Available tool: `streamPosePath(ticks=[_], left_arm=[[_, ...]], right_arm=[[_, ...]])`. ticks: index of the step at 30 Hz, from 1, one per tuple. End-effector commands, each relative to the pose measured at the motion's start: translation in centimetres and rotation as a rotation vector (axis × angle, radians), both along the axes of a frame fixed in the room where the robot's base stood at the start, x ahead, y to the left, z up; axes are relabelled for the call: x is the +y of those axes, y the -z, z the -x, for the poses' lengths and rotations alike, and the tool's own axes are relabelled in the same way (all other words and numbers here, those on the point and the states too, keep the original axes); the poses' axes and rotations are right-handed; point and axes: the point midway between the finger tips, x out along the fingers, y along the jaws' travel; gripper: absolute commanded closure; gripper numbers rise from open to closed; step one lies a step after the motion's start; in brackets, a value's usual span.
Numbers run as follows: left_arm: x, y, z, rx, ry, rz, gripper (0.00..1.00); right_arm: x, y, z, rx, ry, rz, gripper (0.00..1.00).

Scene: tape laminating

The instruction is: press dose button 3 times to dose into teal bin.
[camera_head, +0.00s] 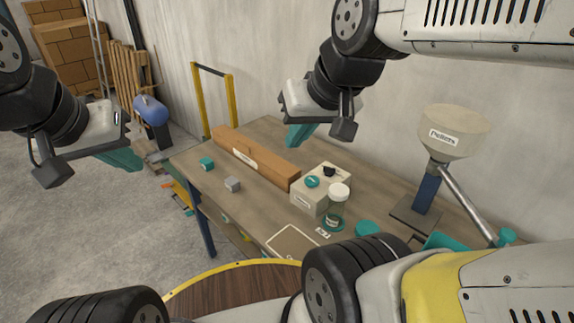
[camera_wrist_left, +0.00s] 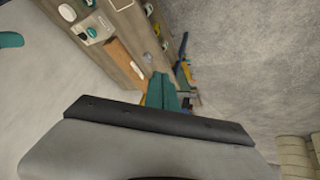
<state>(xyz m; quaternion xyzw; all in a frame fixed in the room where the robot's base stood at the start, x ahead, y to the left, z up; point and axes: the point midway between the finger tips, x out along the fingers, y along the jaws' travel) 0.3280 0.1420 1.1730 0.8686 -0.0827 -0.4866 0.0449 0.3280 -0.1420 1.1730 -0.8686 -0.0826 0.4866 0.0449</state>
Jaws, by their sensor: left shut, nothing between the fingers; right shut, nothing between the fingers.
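A white box with a round teal button (camera_head: 312,182) on top stands on the table. It also shows in the left wrist view (camera_wrist_left: 91,32). A hopper labelled "Pellets" (camera_head: 455,132) stands at the right with a slanted metal tube. A teal container (camera_head: 442,242) lies below the hopper, partly hidden by my arm; I cannot tell if it is the teal bin. My left gripper (camera_head: 124,160) is shut and empty, left of the table and far from the box. My right gripper (camera_head: 297,137) is shut and empty, above the table behind the box.
A clear jar with a white lid (camera_head: 338,192) stands beside the white box. A long brown carton (camera_head: 255,157), a teal block (camera_head: 206,163) and a grey cube (camera_head: 232,184) are on the table (camera_head: 262,197). The table's left front is mostly clear.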

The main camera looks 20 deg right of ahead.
Motion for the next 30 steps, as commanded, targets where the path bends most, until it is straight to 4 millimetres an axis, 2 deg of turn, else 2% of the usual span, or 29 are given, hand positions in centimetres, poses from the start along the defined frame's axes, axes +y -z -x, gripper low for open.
streamPosePath(ticks=[7, 10, 14, 16, 20, 24, 26, 27, 30], left_arm=[[-0.1, 0.0, -0.2, -0.001, 0.005, -0.003, 1.0], [-0.4, -0.1, -1.5, -0.01, 0.039, -0.026, 1.0], [-2.0, 0.0, -5.5, -0.046, 0.157, -0.101, 1.0], [-3.7, 0.3, -8.6, -0.078, 0.253, -0.156, 1.0], [-8.4, 1.6, -14.5, -0.158, 0.46, -0.257, 1.0], [-15.2, 4.3, -19.6, -0.253, 0.695, -0.348, 1.0], [-18.6, 5.8, -21.2, -0.299, 0.799, -0.378, 1.0], [-20.9, 7.0, -22.1, -0.328, 0.867, -0.396, 1.0], [-26.9, 10.2, -23.5, -0.406, 1.034, -0.43, 1.0]], right_arm=[[0.0, 0.0, 0.0, 0.0, 0.0, 0.0, 1.0], [0.0, 0.0, 0.0, 0.0, 0.0, 0.0, 1.0], [0.0, 0.0, 0.0, 0.0, 0.0, 0.0, 1.0], [0.0, 0.0, 0.0, 0.0, 0.0, 0.0, 1.0], [0.0, 0.0, 0.0, 0.0, 0.0, 0.0, 1.0], [0.0, 0.0, 0.0, 0.0, 0.0, 0.0, 1.0], [0.0, 0.0, 0.0, 0.0, 0.0, 0.0, 1.0], [0.0, 0.0, 0.0, 0.0, 0.0, 0.0, 1.0], [0.0, 0.0, 0.0, 0.0, 0.0, 0.0, 1.0]])
